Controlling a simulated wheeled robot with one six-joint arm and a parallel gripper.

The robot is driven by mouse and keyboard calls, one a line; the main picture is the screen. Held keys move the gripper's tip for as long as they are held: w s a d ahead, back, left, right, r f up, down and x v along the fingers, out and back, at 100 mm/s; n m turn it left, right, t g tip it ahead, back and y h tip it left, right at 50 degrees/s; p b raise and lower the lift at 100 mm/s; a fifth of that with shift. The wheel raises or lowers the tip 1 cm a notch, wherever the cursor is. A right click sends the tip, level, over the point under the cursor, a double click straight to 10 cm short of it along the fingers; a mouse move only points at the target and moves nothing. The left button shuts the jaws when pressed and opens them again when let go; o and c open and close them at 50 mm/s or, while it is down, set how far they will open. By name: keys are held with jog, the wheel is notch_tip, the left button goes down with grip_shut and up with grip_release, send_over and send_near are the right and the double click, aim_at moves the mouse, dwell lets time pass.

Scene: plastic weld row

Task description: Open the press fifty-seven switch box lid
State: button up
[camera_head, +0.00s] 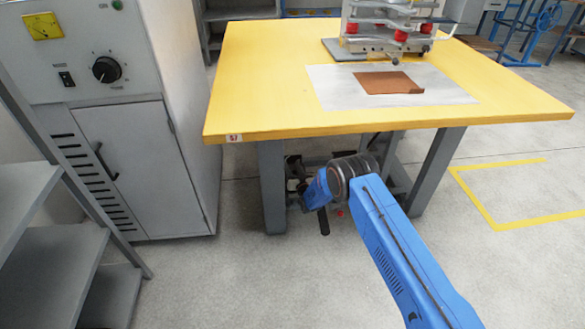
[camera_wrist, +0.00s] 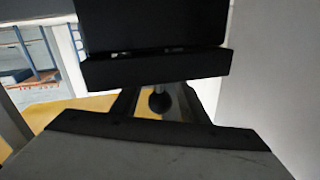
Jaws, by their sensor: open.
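The table of press fifty-seven (camera_head: 270,107) has a small plate reading 57 (camera_head: 233,138) on its front edge. My arm reaches down to the space below that edge, and my gripper is not clearly seen in the head view. In the wrist view my gripper (camera_wrist: 159,92) is open, with its dark fingers left and right. A dark rounded thing shows between them. Just past them is a black box-like shape with a bar along its lower edge (camera_wrist: 155,68). I cannot tell whether this is the switch box or its lid. No lid is clearly made out in the head view.
A grey cabinet (camera_head: 130,130) with a knob and a handled door stands left of the table. Grey shelves (camera_head: 40,240) are at the near left. The press (camera_head: 390,30) stands on the tabletop. Table legs (camera_head: 272,185) flank my arm.

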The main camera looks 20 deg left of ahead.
grip_shut()
